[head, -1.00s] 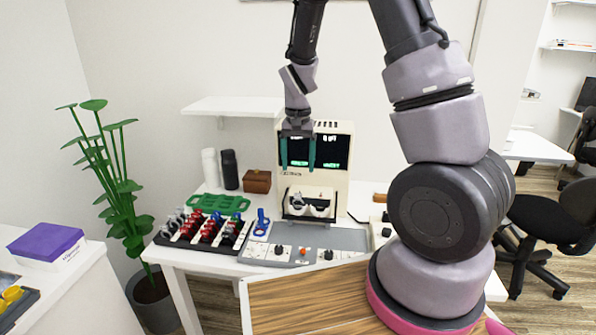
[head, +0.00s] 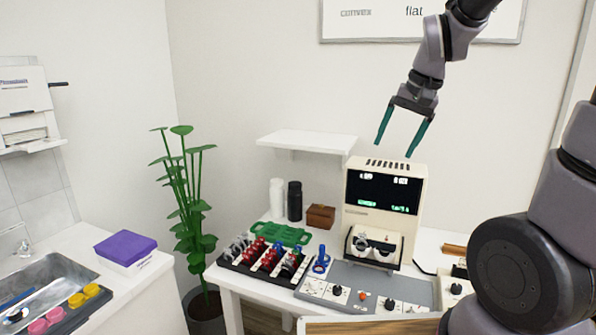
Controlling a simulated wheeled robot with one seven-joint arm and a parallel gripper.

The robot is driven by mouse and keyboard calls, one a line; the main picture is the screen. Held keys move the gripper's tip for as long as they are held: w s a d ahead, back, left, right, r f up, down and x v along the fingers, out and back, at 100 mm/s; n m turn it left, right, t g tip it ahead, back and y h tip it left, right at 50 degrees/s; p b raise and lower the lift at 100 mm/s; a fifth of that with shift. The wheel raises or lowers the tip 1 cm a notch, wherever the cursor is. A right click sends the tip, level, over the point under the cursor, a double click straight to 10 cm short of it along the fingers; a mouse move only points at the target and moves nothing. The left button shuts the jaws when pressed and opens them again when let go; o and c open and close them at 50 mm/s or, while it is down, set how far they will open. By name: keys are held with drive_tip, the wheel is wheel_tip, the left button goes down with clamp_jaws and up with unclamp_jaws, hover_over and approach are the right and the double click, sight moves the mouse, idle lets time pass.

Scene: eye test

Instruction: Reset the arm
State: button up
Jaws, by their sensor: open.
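My gripper (head: 403,132) is in the upper right of the head view, in the air in front of the wall. Its two teal fingers are spread apart and point down, with nothing between them. It is above the top of the cream eye test machine (head: 354,194), apart from it as seen here. My arm's lower links fill the right edge.
A grey control panel (head: 345,277) with knobs and a black tray (head: 232,264) of red, black and clear pieces lie on the white table. A green tray (head: 281,234), two bottles, a brown box (head: 320,216) and a wall shelf (head: 308,140) are behind. A plant (head: 187,205) stands left.

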drive_tip(key=s+d+r+t, duration=0.2)
drive_tip(key=s+r+t, duration=0.1)
drive_tip(key=s+r, duration=0.5)
drive_tip(key=shift+s+d+r+t, duration=0.15)
drive_tip(key=shift+s+r+t, duration=0.15)
drive_tip(key=shift+s, duration=1.5)
